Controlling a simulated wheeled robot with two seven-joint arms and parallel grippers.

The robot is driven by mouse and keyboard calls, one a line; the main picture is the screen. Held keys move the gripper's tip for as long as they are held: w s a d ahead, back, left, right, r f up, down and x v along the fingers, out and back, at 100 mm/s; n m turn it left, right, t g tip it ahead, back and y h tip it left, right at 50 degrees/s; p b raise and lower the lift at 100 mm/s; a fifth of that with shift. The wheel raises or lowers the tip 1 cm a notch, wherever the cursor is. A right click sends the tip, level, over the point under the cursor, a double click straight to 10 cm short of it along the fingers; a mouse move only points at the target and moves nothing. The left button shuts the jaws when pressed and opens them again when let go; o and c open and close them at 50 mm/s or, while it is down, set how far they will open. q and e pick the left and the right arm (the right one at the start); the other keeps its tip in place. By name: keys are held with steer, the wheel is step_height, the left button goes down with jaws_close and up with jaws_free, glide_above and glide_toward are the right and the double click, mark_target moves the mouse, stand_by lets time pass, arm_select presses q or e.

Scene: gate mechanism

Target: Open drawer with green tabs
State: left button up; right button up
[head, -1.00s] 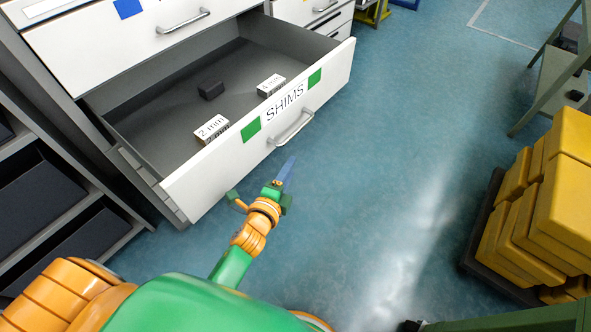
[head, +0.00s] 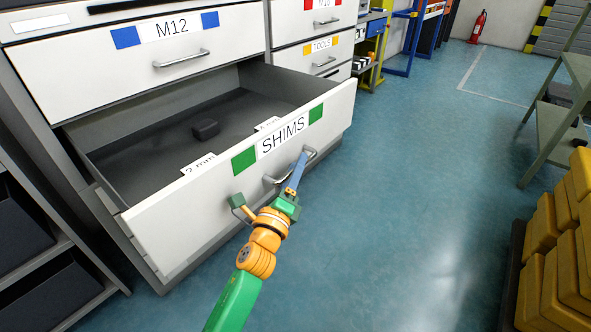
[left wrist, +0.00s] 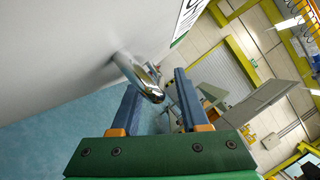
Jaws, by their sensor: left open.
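The drawer with green tabs (head: 140,229) is labelled SHIMS and stands pulled out of the white cabinet, its inside showing. Its two green tabs (head: 244,161) flank the label. Its metal handle (head: 310,153) is on the front face, partly hidden by my gripper in the head view. My left gripper (head: 270,182) is open in front of the handle. In the left wrist view, the handle (left wrist: 139,77) lies near the fingertips, between the two blue fingers; I cannot tell whether they touch. My right gripper is not in view.
Inside the drawer are a dark block (head: 206,129) and white labelled boxes (head: 198,164). A closed M12 drawer (head: 100,62) is above. Yellow boxes (head: 560,250) are stacked at the right, near a green shelf stand (head: 553,128). Blue floor between is clear.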

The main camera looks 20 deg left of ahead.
arm_select(q)
jaws_close()
stand_by(1.4)
